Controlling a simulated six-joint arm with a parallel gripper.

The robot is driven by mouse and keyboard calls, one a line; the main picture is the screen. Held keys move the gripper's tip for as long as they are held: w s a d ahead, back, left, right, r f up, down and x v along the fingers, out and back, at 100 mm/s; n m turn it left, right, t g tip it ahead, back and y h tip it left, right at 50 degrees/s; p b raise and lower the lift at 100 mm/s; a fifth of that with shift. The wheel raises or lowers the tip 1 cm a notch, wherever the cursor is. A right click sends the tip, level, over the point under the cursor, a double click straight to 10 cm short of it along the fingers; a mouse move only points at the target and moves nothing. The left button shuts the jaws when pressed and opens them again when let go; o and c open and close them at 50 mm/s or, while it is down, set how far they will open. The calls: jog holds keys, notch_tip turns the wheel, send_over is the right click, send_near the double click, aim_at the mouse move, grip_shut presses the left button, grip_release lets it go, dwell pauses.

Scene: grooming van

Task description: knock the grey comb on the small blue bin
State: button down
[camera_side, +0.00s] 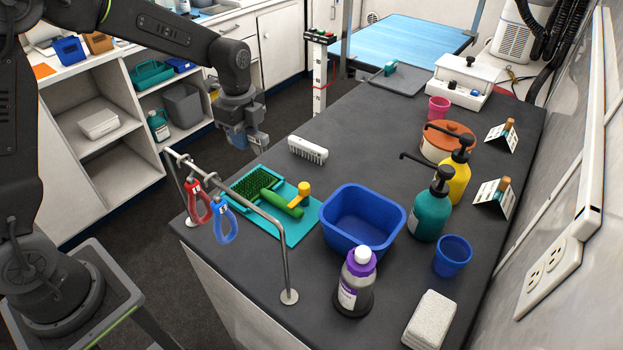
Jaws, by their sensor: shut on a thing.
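My gripper (245,142) hangs near the left edge of the dark counter, pointing down. It is shut on a small greyish thing that I cannot clearly make out against the jaws. No separate grey comb shows plainly; a whitish comb-like brush (308,149) with teeth lies on the counter, right of my gripper and apart from it. A small blue bin (452,256), round and cup-like, stands upright at the right front. A larger rectangular blue tub (338,235) stands left of it. Both are well away from my gripper.
The counter's middle is clear.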

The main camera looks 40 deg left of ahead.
jog(key=w+d+h, duration=0.1)
jog(key=d+h, duration=0.2)
jog(key=d, duration=1.8)
jog(key=shift+f, duration=0.15)
jog(key=shift+a+x, duration=0.15)
jog(key=shift+x, duration=0.55)
jog(key=shift+a+x, duration=0.1)
jog(key=shift+x, duration=0.65)
dwell(3.2)
notch_tip(320, 180, up, 7)
dwell(0.9)
